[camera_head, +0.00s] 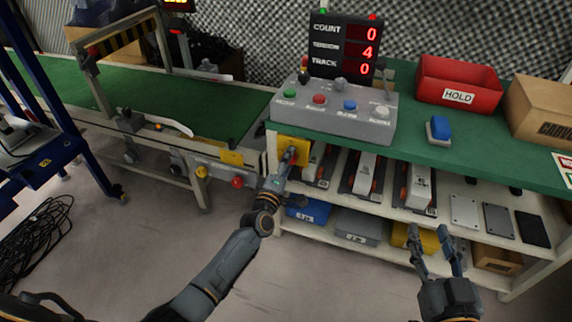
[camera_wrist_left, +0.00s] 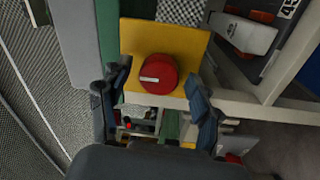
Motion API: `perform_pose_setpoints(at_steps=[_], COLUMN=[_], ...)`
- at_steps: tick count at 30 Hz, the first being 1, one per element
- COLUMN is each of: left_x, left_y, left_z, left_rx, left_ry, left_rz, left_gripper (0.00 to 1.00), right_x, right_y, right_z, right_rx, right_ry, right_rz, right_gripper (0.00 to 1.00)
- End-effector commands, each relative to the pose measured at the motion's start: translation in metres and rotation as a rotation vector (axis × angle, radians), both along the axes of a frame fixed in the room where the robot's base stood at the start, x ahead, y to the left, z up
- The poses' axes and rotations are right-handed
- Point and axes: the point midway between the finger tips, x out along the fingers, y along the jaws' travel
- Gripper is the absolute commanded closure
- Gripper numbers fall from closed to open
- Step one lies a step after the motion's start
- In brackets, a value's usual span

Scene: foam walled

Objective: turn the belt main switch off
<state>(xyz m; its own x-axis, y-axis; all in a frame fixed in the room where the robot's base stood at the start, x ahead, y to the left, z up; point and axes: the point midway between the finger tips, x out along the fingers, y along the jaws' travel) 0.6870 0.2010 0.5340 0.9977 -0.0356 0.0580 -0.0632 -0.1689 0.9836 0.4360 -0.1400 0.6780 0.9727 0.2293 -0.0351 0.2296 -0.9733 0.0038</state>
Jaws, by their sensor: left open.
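The belt main switch is a round red knob (camera_wrist_left: 158,73) with a white mark lying nearly level in the left wrist view. It sits on a yellow plate (camera_wrist_left: 190,38). In the head view the yellow plate (camera_head: 293,146) is at the left end of the green bench, and the knob is mostly hidden by my gripper. My left gripper (camera_head: 287,165) is right at the plate. In the left wrist view its open fingers (camera_wrist_left: 160,92) stand on either side of the knob with gaps showing. My right gripper (camera_head: 435,236) is open and empty in front of the lower shelf.
A grey control box (camera_head: 335,118) with coloured buttons stands on the bench before a red-digit display (camera_head: 342,45). A red HOLD bin (camera_head: 458,85) is to the right. A green conveyor (camera_head: 190,98) runs left, with another red button (camera_head: 237,182) on its side. Shelves below hold tools and bins.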

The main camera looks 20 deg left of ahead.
Motion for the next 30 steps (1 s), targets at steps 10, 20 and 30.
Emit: perform_pose_setpoints(at_steps=[10,20,30], left_x=[-0.05,-0.109,-0.12], left_y=[0.002,0.004,0.004], left_z=[-0.004,-0.007,-0.008], left_rx=[-0.002,0.001,0.001], left_ry=[0.003,0.002,0.001], left_rz=[0.0,-0.001,-0.001], left_gripper=[0.37,0.37,0.37], right_x=[0.0,0.0,0.0], right_y=[0.0,0.0,0.0], right_z=[0.0,0.0,0.0], right_rx=[0.0,0.0,0.0], right_ry=[0.0,0.0,0.0], right_rz=[0.0,0.0,0.0], right_gripper=[0.6,0.6,0.6])
